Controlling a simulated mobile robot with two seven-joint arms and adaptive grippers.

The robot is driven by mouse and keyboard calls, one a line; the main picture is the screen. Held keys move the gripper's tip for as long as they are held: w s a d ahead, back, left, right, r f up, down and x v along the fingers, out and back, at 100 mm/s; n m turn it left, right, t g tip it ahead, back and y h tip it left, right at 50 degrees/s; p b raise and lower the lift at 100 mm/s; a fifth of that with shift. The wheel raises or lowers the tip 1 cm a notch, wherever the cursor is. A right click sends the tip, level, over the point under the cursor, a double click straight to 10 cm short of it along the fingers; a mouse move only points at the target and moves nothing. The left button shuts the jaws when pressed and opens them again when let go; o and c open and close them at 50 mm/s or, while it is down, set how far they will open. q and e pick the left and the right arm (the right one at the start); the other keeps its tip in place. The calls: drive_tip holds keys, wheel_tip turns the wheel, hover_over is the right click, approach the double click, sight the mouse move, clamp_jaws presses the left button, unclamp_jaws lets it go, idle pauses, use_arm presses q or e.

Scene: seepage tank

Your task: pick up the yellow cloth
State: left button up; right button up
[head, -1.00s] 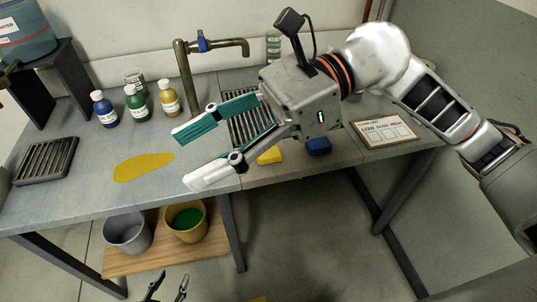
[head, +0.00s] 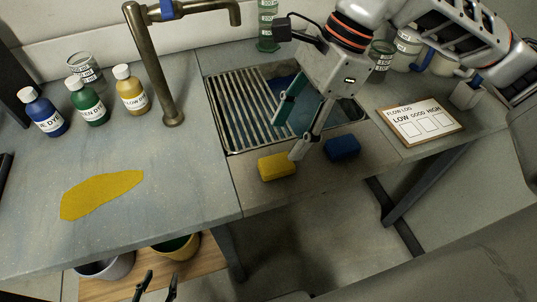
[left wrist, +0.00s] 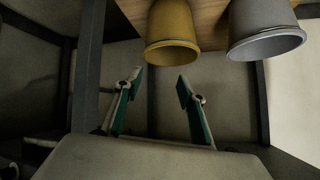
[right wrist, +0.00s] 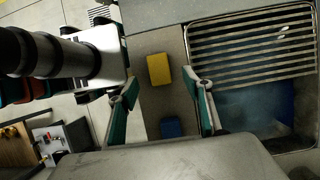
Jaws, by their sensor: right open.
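A small yellow block-shaped piece (head: 277,167), perhaps the folded yellow cloth, lies on the counter's front strip before the sink. It also shows in the right wrist view (right wrist: 158,69), between the finger lines. A flat, irregular yellow patch (head: 100,193) lies on the left counter; I cannot tell whether it is cloth or a spill. My right gripper (head: 291,131) is open and empty, above the sink's front edge near the block, with one fingertip close to its right end. My left gripper (head: 160,281) is open and empty, low in front of the counter, below the buckets (left wrist: 172,30).
A blue block (head: 342,148) lies right of the yellow one. The sink has a slatted rack (head: 240,112). A brass tap (head: 150,75) stands at its left. Several dye bottles (head: 131,92) stand at the back left. A flow log board (head: 420,122) lies at the right.

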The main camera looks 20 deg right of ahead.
sight(271, 164)
drive_tip(key=shift+s+x, duration=0.25)
drive_tip(key=shift+x, duration=0.85)
drive_tip(key=b+x, duration=0.1)
drive_tip(key=x, duration=0.4)
drive_tip(key=shift+a+f, duration=0.25)
drive_tip(key=c, duration=1)
